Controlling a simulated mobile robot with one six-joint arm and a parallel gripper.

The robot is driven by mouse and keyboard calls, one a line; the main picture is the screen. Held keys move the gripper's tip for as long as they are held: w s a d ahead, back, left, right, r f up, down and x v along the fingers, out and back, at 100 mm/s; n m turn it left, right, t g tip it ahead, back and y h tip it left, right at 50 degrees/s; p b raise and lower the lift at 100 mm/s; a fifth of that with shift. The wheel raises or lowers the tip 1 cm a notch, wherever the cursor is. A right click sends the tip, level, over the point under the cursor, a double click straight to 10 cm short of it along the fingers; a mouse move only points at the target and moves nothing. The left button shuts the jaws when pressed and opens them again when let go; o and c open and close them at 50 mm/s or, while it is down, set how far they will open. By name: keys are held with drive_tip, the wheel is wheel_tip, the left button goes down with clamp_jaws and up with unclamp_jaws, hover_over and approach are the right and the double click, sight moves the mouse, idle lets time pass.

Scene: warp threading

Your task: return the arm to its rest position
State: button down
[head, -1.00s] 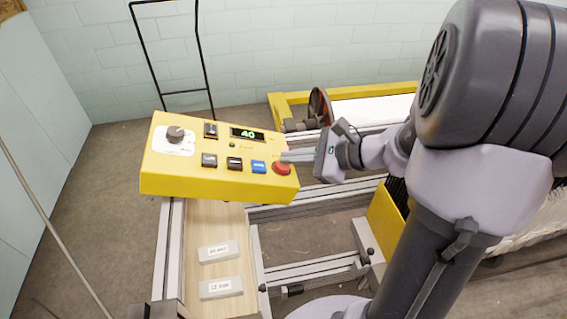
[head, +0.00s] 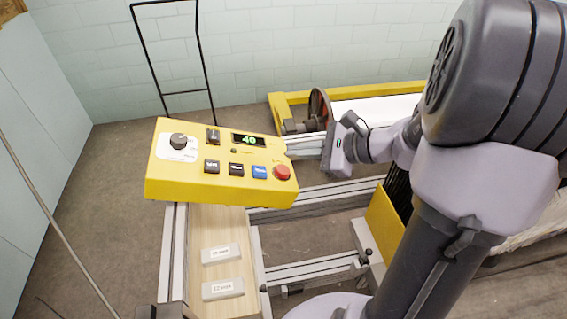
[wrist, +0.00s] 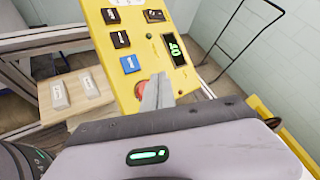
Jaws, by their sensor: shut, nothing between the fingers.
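My gripper (head: 291,149) is shut and empty. It points left at the right edge of the yellow control panel (head: 168,186), close to the red button (head: 282,172) but apart from it in the head view. In the wrist view my gripper's closed fingers (wrist: 157,84) show over the panel (wrist: 118,64), partly covering the red button (wrist: 142,90). My arm reaches in from the right side of the head view.
The panel has a knob (head: 178,141), several buttons and a display (head: 248,140) reading 40. Two labelled grey blocks (head: 221,254) (head: 222,289) lie on a wooden board (head: 206,222) below. Metal rails (head: 320,193) and a yellow frame (head: 283,108) stand nearby.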

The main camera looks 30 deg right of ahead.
drive_tip(key=r+p, duration=0.1)
drive_tip(key=d+r+p, duration=0.1)
drive_tip(key=r, duration=0.1)
drive_tip(key=shift+s+d+r, duration=0.15)
drive_tip(key=shift+s+r, duration=0.05)
drive_tip(key=shift+r, duration=0.1)
drive_tip(key=shift+f, duration=0.1)
drive_tip(key=s+a+f+n+g+b, duration=0.55)
drive_tip(key=a+f+n+b, duration=0.4)
drive_tip(key=a+b, duration=0.3)
drive_tip(key=s+a+f+n+t+h+b, duration=0.1)
drive_tip(key=s+a+f+n+h+b, duration=0.4)
drive_tip(key=s+f+n+b, duration=0.4)
drive_tip(key=shift+s+b, duration=0.75)
drive_tip(key=shift+b, duration=0.15)
